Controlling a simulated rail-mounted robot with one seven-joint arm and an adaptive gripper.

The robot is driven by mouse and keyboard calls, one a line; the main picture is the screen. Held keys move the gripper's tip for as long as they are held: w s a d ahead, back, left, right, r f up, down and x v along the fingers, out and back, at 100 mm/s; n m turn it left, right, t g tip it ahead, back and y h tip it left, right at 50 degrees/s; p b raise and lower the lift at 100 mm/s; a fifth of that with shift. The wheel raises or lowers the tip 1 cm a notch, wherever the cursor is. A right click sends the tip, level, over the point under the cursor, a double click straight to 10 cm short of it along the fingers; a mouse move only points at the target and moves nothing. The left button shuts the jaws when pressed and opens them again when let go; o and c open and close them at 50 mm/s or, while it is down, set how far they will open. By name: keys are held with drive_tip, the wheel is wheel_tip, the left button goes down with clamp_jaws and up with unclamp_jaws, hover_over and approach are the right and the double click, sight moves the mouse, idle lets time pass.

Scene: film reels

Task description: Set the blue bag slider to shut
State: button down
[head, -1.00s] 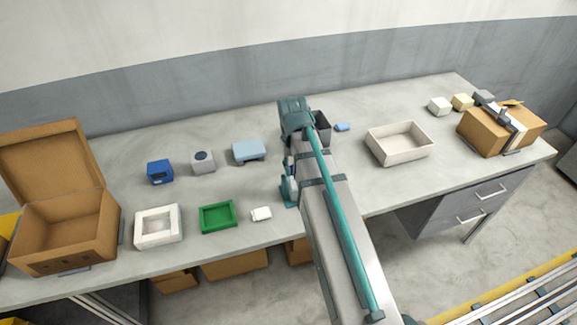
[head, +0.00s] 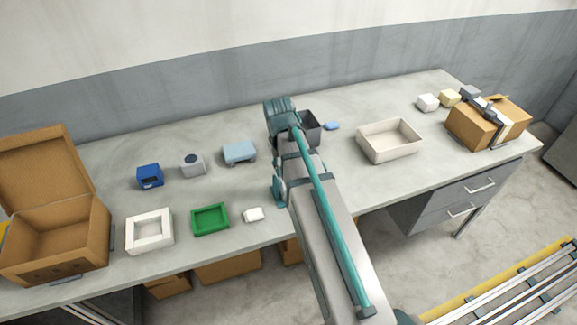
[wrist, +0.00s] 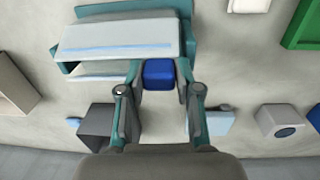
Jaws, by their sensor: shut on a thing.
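The blue slider (wrist: 158,74) is a small dark-blue block between my fingertips in the wrist view. My gripper (wrist: 160,80) is shut on it, one finger on each side. Beside it lies a teal-framed device with a pale panel (wrist: 110,34) and a light-blue strip (wrist: 118,48) along it; the slider is by the panel's end. How the slider joins the device is partly covered by my fingers. In the head view my arm hides the gripper and slider; only a teal part (head: 279,191) shows left of the arm.
A dark grey bin (head: 313,128) stands just behind my arm, near a small blue item (head: 332,126). A cream tray (head: 361,148) is to the right. A light-blue-topped block (head: 239,151), green tray (head: 196,227) and white block (head: 254,214) are to the left.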

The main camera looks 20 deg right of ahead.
drive_tip(key=shift+s+a+y, duration=0.15)
drive_tip(key=shift+a+y, duration=0.25)
drive_tip(key=shift+a, duration=0.85)
drive_tip(key=c, duration=1)
unclamp_jaws()
drive_tip(key=shift+a, duration=0.15)
drive_tip(key=shift+o, duration=1)
drive_tip(key=shift+a, duration=0.85)
drive_tip(key=shift+d, duration=0.4)
drive_tip(key=shift+d+r, duration=0.15)
drive_tip(key=shift+r, duration=0.25)
wheel_tip(320, 180, up, 11)
drive_tip(key=shift+r, duration=0.15)
